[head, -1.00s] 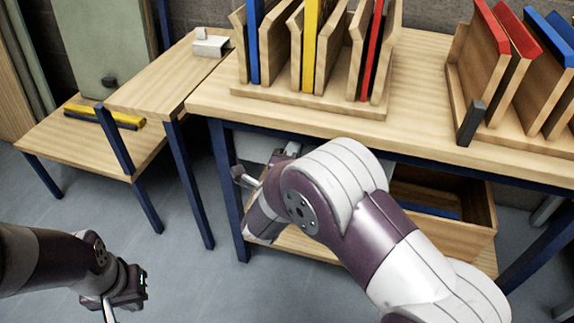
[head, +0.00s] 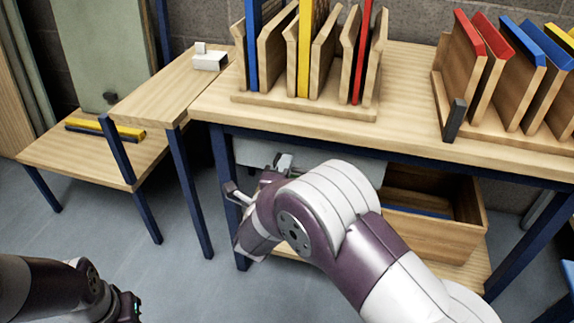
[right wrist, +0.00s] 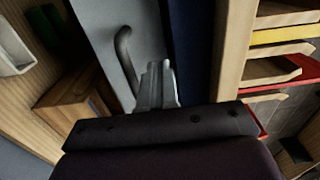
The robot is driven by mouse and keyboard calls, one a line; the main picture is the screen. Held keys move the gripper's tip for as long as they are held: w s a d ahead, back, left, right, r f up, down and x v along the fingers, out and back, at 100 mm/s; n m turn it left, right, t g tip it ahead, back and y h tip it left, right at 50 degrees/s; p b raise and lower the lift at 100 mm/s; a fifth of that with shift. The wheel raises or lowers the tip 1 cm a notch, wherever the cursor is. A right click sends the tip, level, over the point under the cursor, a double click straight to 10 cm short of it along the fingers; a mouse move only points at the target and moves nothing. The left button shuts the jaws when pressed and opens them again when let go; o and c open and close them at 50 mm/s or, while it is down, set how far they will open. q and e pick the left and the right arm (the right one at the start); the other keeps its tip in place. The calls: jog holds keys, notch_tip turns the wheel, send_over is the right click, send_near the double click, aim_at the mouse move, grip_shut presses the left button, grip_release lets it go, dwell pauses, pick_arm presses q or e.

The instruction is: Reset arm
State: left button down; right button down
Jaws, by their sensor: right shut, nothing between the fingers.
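My right arm comes in from the lower right in the head view and bends in front of the table; its wrist (head: 262,215) is by the table's left front leg. In the right wrist view my right gripper (right wrist: 156,84) is shut and empty, in front of a grey surface with a curved dark handle (right wrist: 124,52). Whether the fingers touch that surface I cannot tell. My left gripper (head: 128,307) is at the bottom left of the head view, cut by the frame edge, over the floor. Its fingers are hidden.
The wooden table (head: 410,130) holds a rack (head: 300,106) with blue, yellow and red panels and a second rack (head: 480,145) at right. A wooden bin (head: 435,235) is below. A low bench (head: 85,155) stands left. Grey floor is free between.

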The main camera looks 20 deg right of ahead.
jog(key=p+v, duration=0.3)
jog(key=v, duration=0.5)
jog(key=s+a+f+n+g+y, duration=0.25)
jog(key=a+f+n+y, duration=0.25)
jog(key=n, duration=0.3)
jog(key=s+a+f+n+g+y, duration=0.1)
jog(key=a+f+n+g+y, duration=0.4)
jog(key=n, duration=0.3)
jog(key=s+d+r+n+g+p, duration=0.1)
jog(key=s+d+r+n+g, duration=0.15)
jog(key=s+d+n, duration=0.35)
jog(key=s+d+r+n+g+p, duration=0.1)
jog(key=s+d+n+g, duration=0.25)
jog(key=s, duration=0.45)
jog(key=w+d+r+p, duration=0.1)
jog(key=d+r+p, duration=0.2)
jog(key=d+r, duration=0.25)
notch_tip(320, 180, up, 36)
jog(key=a+p, duration=0.1)
jog(key=p, duration=3.4)
jog(key=shift+w+m, duration=0.25)
jog(key=shift+m, duration=0.1)
